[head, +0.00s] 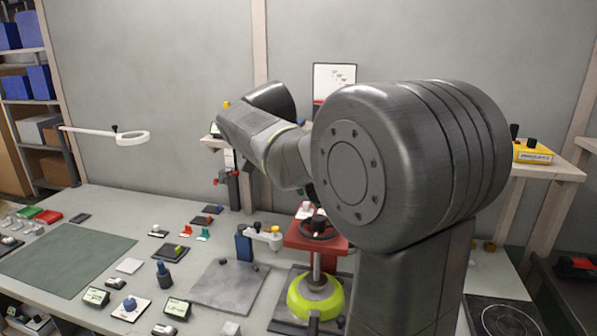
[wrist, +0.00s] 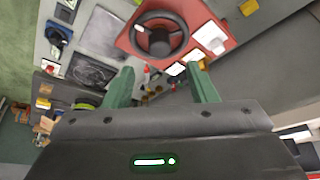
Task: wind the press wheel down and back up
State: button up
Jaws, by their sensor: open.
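The press is a red frame (head: 304,240) with a dark hand wheel (head: 320,229) on top and a pale screw column below it. In the wrist view the dark wheel (wrist: 159,35) sits on the red press top (wrist: 197,18), beyond my fingertips. My gripper (wrist: 162,80) shows there as two green fingers, spread apart with nothing between them. The fingers do not appear to touch the wheel. In the head view my arm covers the right part of the press, and I cannot make out the gripper fingers. A yellow-green round part (head: 312,300) is under the column.
A blue post with a white arm (head: 262,236) stands just left of the press. A grey plate (head: 222,290), a green mat (head: 65,262) and several small items lie on the bench.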

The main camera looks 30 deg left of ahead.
aim_at(318, 217)
jog(key=v, duration=0.6)
jog(key=shift+r, duration=0.15)
jog(key=shift+s, duration=0.1)
jog(key=x, duration=1.3)
jog(key=shift+w+d+f, duration=0.1)
jog(key=shift+w+f, duration=0.1)
jog(key=shift+f, duration=0.15)
jog(key=shift+r, duration=0.1)
